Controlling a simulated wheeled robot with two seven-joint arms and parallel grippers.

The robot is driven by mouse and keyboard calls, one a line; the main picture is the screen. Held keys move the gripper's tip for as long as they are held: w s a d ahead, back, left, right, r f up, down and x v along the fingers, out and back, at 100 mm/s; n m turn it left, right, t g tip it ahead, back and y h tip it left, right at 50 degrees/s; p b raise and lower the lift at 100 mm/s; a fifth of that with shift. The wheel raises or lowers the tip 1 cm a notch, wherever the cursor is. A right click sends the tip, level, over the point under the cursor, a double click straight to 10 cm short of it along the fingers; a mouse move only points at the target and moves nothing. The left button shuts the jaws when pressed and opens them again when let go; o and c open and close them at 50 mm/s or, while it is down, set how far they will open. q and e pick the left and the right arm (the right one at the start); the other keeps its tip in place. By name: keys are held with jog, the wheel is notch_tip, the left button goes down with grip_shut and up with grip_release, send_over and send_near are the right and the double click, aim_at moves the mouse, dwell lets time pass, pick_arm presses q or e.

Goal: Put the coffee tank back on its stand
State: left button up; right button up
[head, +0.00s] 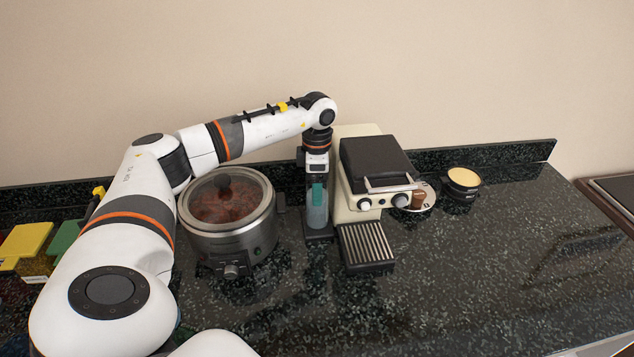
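A clear tank (317,213) with a bluish, teal-tinted inside stands upright at the left side of the cream and black coffee machine (356,200). Its lower end is at a dark base (319,236) on the counter; I cannot tell whether it is fully seated. My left gripper (318,176) points straight down over the upper part of the tank. Its fingers are small and blend with the dark and clear parts, so I cannot tell whether they grip the tank. My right gripper is out of view.
A round steel cooker (232,248) with a glass lid stands left of the tank. A slatted drip tray (366,247) is right of it, and a black bowl (461,183) farther right. Yellow-lidded containers (25,241) sit far left. The counter (500,270) is free at right.

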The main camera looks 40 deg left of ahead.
pick_arm(q)
jog(key=shift+r, duration=0.15)
notch_tip(320, 180, up, 11)
jog(key=b, duration=0.2)
jog(key=shift+w+b, duration=0.1)
jog(key=shift+b, duration=0.3)
jog(key=shift+r, duration=0.55)
dwell(1.0)
